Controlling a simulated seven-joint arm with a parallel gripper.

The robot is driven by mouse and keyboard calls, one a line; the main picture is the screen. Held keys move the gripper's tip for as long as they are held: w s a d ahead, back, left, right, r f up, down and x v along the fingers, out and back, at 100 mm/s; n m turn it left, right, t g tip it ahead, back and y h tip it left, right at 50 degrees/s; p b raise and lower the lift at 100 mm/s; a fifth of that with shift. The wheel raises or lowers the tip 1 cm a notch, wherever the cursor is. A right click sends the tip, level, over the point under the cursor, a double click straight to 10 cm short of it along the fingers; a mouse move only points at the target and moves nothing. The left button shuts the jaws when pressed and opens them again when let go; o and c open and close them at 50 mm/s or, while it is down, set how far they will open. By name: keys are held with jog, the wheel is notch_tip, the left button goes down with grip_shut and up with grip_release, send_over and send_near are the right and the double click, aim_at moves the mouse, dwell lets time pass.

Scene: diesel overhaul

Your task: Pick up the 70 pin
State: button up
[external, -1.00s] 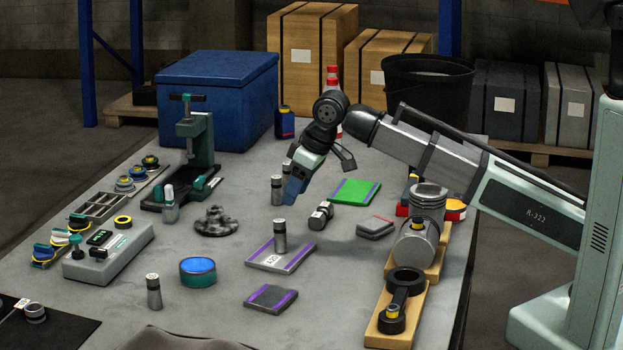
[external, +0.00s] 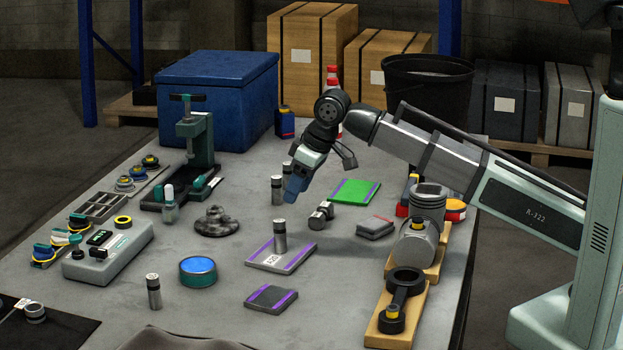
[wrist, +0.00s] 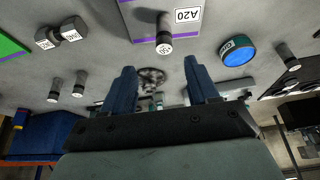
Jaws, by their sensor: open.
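One stands on the A20 tray (external: 262,262), and this pin (external: 280,235) also shows in the wrist view (wrist: 163,35). Two upright pins stand behind my gripper, one here (external: 277,190). Another upright pin (external: 153,291) is at the front left. My gripper (wrist: 160,75) is open and empty above the table.
A green tray (external: 355,191), a small purple-edged tray (external: 270,299) and a blue-topped round tin (external: 198,271) are nearby. A green press (external: 195,150) stands at the back left. A piston on a wooden board (external: 416,245) is at the right.

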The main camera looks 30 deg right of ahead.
jog(key=w+d+m, duration=0.2)
jog(key=w+d, duration=0.8)
jog(key=m+g+h, duration=0.1)
jog(key=m+g, duration=0.3)
jog(key=m, duration=2)
send_near(288, 164)
notch_tip(288, 164, down, 6)
jog(key=shift+s+a+f, duration=0.1)
jog(key=shift+a, duration=0.05)
jog(key=shift+a+f, duration=0.25)
jog(key=shift+f, duration=0.75)
jog(key=shift+a+f, duration=0.25)
jog(key=shift+f, duration=0.7)
jog(key=shift+a+f, duration=0.3)
jog(key=shift+f, duration=0.7)
